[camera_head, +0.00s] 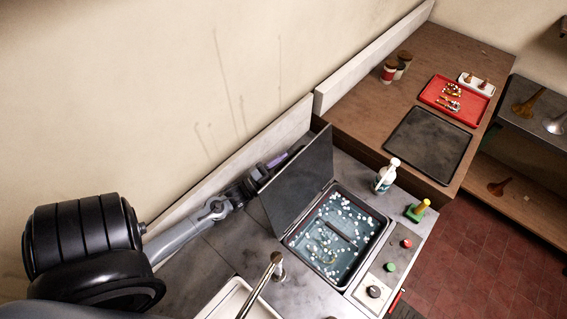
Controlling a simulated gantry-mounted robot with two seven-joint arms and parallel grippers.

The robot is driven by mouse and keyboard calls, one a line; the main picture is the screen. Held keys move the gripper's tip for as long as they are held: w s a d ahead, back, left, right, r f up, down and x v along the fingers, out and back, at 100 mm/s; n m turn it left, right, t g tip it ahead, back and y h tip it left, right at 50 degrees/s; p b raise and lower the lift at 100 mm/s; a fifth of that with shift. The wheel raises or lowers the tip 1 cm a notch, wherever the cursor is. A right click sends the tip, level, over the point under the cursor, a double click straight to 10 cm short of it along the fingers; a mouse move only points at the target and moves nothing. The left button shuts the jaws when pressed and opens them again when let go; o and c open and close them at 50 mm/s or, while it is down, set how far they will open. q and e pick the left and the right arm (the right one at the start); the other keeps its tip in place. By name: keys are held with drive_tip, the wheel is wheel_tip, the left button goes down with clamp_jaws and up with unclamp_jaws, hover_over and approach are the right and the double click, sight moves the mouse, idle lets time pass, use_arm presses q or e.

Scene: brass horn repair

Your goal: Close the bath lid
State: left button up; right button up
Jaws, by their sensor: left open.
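The bath (382,238) is a square basin of teal liquid with white bubbles, set in the grey counter. A long dark item and a yellowish curved item lie in it. The bath lid (298,182) is a dark flat panel standing open along the bath's left, wall-side edge. My left gripper (282,159) is beyond the lid's upper left side, between lid and wall. It is open; its tips are partly hidden by the lid, and I cannot tell whether it touches the lid. My right gripper is out of view.
A spray bottle (386,176) and a green-and-yellow item (417,210) stand right of the bath. A control panel (386,274) with knobs is at its front right. A metal tap (277,266) and white basin (215,304) are nearer. A brown bench (360,115) with trays lies behind.

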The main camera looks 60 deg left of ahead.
use_arm(q)
clamp_jaws()
drive_tip(key=shift+w+d+r+m+p, duration=0.2)
drive_tip(key=shift+d+r+m+p, duration=0.2)
drive_tip(key=shift+d+p, duration=0.15)
drive_tip(key=w+d+m+g+h+p, duration=0.1)
drive_tip(key=w+d+m+p, duration=0.1)
drive_tip(key=d, duration=0.4)
drive_tip(key=w+d+m+h+p, duration=0.1)
drive_tip(key=w+d+m+p, duration=0.1)
drive_tip(key=d, duration=0.5)
drive_tip(key=shift+r+m+g, duration=0.35)
drive_tip(key=shift+m+g, duration=0.05)
drive_tip(key=shift+m, duration=0.5)
